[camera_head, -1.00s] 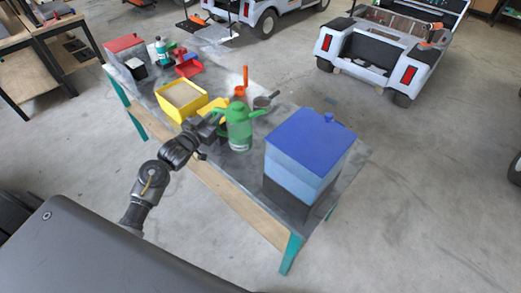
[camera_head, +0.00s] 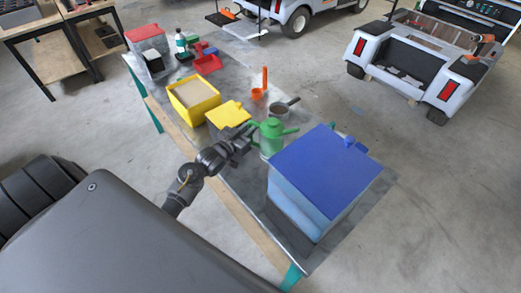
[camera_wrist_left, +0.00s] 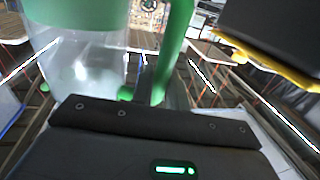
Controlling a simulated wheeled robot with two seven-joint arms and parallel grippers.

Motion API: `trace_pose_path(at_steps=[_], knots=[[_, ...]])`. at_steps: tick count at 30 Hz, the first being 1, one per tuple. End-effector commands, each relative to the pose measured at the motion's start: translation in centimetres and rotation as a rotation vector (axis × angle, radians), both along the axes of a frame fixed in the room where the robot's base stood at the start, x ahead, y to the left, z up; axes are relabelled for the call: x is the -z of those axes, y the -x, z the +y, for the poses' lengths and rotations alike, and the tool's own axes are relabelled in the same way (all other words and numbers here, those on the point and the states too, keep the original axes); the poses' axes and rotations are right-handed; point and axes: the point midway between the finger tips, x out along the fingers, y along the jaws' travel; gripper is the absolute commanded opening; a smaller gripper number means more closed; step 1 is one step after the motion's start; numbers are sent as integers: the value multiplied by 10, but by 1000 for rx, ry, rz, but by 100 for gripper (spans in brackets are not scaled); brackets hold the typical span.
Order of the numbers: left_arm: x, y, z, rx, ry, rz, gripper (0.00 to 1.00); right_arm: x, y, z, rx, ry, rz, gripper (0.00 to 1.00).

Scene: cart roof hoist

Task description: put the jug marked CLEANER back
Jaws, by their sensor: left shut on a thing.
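A jug (camera_head: 271,146) with a green top and spout and a pale, see-through lower body stands at the table's middle, just left of the large blue-lidded bin. I can read no CLEANER marking on it. My left gripper (camera_head: 247,140) is at the jug's left side, shut on its green handle. In the left wrist view the green handle (camera_wrist_left: 174,45) rises in front of the gripper and the jug's clear body (camera_wrist_left: 80,70) fills the left side. I cannot tell whether the jug's base touches the table. My right gripper is out of view.
The blue-lidded bin (camera_head: 325,168) stands close on the jug's right. A yellow-lidded box (camera_head: 229,114), a yellow bin (camera_head: 194,95), a dark pan (camera_head: 281,109) and an orange tool (camera_head: 262,85) lie left and behind. The table (camera_head: 224,172) is bare along its front edge.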

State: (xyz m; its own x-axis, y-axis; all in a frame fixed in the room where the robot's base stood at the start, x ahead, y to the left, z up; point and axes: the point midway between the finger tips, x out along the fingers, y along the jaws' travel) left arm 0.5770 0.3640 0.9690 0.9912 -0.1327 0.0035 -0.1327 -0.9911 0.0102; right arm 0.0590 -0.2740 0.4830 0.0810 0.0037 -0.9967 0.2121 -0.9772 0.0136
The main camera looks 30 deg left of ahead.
Motion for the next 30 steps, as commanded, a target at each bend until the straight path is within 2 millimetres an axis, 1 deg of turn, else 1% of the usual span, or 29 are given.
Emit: trace_pose_path(at_steps=[4,7,11,19,22,30], knots=[[19,-1,0,0,2,-2,0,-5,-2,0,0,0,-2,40],[25,-2,-1,2,1,-4,0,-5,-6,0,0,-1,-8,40],[28,-2,-2,4,0,-5,0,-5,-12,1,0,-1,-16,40],[63,-3,-2,5,2,-3,0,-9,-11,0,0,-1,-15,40],[67,-3,-2,5,1,-5,0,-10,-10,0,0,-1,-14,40],[69,-3,-2,5,1,-5,0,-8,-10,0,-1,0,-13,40]])
